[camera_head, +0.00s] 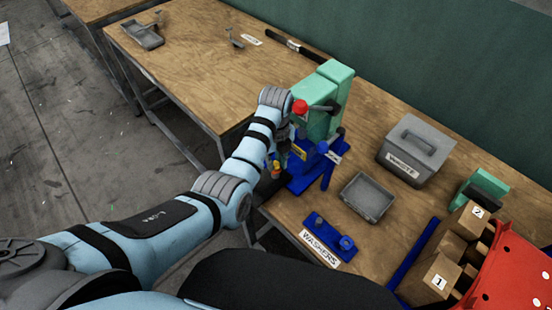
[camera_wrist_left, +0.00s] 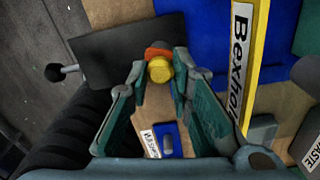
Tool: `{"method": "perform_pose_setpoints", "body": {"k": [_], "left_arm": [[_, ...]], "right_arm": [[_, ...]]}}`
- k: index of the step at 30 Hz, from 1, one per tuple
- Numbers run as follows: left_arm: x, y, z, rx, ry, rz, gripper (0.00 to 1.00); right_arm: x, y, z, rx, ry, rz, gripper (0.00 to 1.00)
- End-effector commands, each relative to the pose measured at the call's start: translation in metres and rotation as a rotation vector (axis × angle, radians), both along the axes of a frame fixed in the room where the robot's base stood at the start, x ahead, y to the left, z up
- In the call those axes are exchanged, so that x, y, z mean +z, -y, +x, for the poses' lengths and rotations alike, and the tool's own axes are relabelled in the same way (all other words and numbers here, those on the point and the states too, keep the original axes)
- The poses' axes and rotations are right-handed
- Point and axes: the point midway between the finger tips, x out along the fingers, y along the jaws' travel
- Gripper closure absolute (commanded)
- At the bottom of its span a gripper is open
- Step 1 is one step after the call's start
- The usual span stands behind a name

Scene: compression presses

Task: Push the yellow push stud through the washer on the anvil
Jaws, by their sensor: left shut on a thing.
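My left gripper (camera_head: 277,163) is at the left side of the green and blue press (camera_head: 325,92), partly hidden by my arm in the head view. In the left wrist view its fingers (camera_wrist_left: 160,80) are closed on the sides of a yellow push stud (camera_wrist_left: 159,69). An orange part (camera_wrist_left: 158,52) shows right behind the stud; I cannot tell whether it belongs to it. I cannot make out the anvil or a washer on it. My right gripper is not in view.
A grey open tray (camera_head: 367,197) and a lidded waste box (camera_head: 415,150) stand right of the press. A blue washer holder (camera_head: 330,237) lies at the front edge. Cardboard boxes (camera_head: 435,278) and a red panel (camera_head: 515,275) are at the right.

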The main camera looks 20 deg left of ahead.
Motion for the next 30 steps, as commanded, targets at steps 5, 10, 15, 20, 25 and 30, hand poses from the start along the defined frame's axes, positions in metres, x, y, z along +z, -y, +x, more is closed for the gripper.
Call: {"method": "perform_pose_setpoints", "body": {"k": [5, 10, 15, 20, 25, 30], "left_arm": [[-0.005, 0.000, 0.000, 0.000, 0.000, 0.000, 0.90], [-0.007, 0.000, 0.000, 0.000, 0.001, -0.001, 0.72], [-0.007, 0.000, 0.000, 0.000, 0.000, 0.000, 0.57], [-0.007, 0.000, 0.000, 0.000, 0.000, 0.000, 0.57], [0.006, 0.000, 0.001, 0.000, 0.004, -0.001, 0.57], [0.044, 0.000, 0.001, -0.001, 0.004, -0.001, 0.57]], "right_arm": [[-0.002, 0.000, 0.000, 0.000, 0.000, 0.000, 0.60], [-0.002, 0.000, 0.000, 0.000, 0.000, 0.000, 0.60], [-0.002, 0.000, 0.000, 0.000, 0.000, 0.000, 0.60], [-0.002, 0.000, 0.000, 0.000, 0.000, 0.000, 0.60], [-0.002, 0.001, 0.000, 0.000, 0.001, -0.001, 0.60], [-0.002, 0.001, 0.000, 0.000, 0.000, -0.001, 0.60]]}}
